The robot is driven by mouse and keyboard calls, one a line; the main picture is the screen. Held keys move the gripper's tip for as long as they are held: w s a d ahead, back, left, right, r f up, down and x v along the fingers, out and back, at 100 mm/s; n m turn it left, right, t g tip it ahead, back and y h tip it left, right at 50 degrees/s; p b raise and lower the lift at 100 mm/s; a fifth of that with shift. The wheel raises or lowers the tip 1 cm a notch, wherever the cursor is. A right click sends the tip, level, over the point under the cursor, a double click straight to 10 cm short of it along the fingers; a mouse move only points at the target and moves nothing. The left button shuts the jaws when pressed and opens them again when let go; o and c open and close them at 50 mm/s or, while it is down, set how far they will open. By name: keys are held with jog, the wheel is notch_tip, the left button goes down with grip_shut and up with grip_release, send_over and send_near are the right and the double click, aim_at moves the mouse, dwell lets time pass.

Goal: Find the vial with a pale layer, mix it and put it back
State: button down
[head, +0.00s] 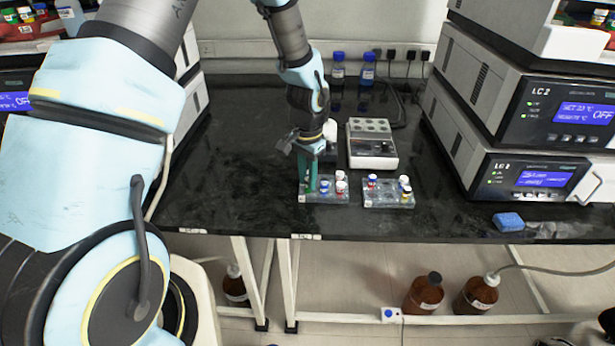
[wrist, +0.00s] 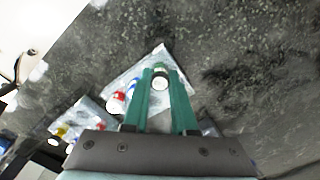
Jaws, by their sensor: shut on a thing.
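My gripper (head: 310,188) points down at the left end of the left clear rack (head: 332,199). The right clear rack (head: 388,204) holds several vials, with red, blue, white and yellow colours. No pale layer can be made out in any vial.
A white bench device (head: 371,145) with round wells on top stands behind the racks. Blue-capped bottles (head: 368,70) stand at the back. Stacked LC instruments (head: 535,175) bound the right side, with a blue sponge (head: 508,222) in front. The black bench (head: 240,150) is clear left of the racks.

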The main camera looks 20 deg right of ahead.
jog(key=shift+f, duration=0.45)
jog(key=c, duration=0.6)
grip_release()
jog(key=shift+c, duration=0.2)
jog(key=shift+o, duration=0.4)
jog(key=shift+o, duration=1.2)
jog(key=shift+r, duration=0.15)
jog(key=shift+r+p, duration=2)
jog(key=shift+r, duration=0.9)
